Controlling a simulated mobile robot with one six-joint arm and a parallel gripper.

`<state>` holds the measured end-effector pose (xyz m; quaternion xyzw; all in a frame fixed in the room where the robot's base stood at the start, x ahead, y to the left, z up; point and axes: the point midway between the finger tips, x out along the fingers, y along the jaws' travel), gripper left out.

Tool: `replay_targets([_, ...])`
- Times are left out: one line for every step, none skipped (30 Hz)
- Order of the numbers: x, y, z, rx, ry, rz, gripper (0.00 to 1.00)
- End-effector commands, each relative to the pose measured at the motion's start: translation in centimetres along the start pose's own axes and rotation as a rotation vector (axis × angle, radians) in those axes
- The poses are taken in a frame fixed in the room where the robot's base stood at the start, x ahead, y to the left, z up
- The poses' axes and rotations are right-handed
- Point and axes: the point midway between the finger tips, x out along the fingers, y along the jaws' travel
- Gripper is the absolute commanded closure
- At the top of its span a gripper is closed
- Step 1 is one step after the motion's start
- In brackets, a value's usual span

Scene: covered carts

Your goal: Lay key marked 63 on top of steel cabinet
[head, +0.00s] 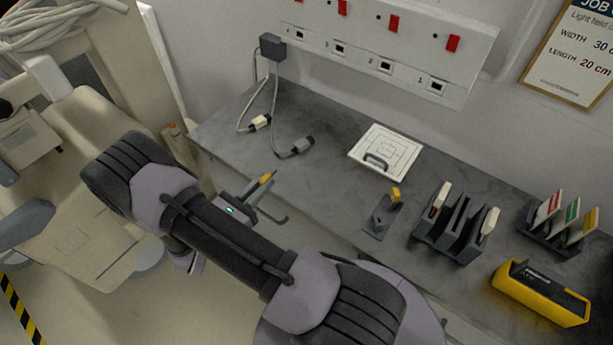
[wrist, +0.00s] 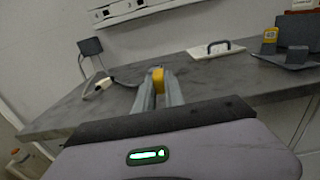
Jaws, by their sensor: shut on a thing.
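My gripper (head: 256,188) is shut on a small yellow thing (head: 266,178), which looks like a key's head or tag. It is held near the front edge of the long grey worktop (head: 330,130). In the wrist view the yellow piece (wrist: 157,77) shows between the fingertips (wrist: 158,88); its number cannot be read and the rest of it is hidden. Another yellow-tagged piece (head: 395,194) sits at a small grey stand (head: 381,217) on the worktop. No separate steel cabinet can be made out for sure.
On the worktop are a white panel with a handle (head: 386,152), a dark slotted rack (head: 452,232), a card holder (head: 550,235) and a yellow case (head: 541,292). Cables with plugs (head: 260,122) lie at the left. Free surface shows between cables and panel. A covered cart (head: 80,230) stands left.

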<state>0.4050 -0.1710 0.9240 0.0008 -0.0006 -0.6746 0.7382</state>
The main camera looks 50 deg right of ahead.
Motion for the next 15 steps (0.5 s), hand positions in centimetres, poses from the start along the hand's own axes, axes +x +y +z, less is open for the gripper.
replay_targets([1.7,-0.9,-0.5,-0.003,-0.001,-0.006,1.00])
replay_targets([2.6,-1.4,-0.6,-0.004,0.000,-0.006,1.00])
replay_targets([3.8,-2.0,-0.7,-0.003,0.000,-0.005,1.00])
replay_targets([4.6,-2.4,-0.8,-0.003,0.000,-0.005,1.00])
replay_targets([5.3,-2.8,-0.8,-0.003,0.001,-0.005,1.00])
replay_targets([6.1,-3.1,-0.8,-0.001,0.000,-0.004,1.00])
replay_targets([6.5,-3.2,-0.8,-0.001,-0.001,-0.002,1.00])
replay_targets([6.8,-3.4,-0.8,-0.001,-0.001,-0.002,1.00])
replay_targets([7.2,-3.6,-0.9,-0.001,0.000,0.000,1.00])
replay_targets([7.3,-3.6,-1.1,-0.001,0.000,0.001,1.00])
replay_targets([7.3,-3.6,-1.5,-0.001,0.000,0.001,1.00])
replay_targets([7.4,-3.7,-2.2,-0.002,0.000,0.002,1.00])
replay_targets([7.3,-3.6,-2.8,-0.001,0.000,0.002,1.00])
replay_targets([7.3,-3.6,-3.5,-0.001,0.000,0.002,1.00])
replay_targets([7.3,-3.6,-4.2,-0.001,0.000,0.002,1.00])
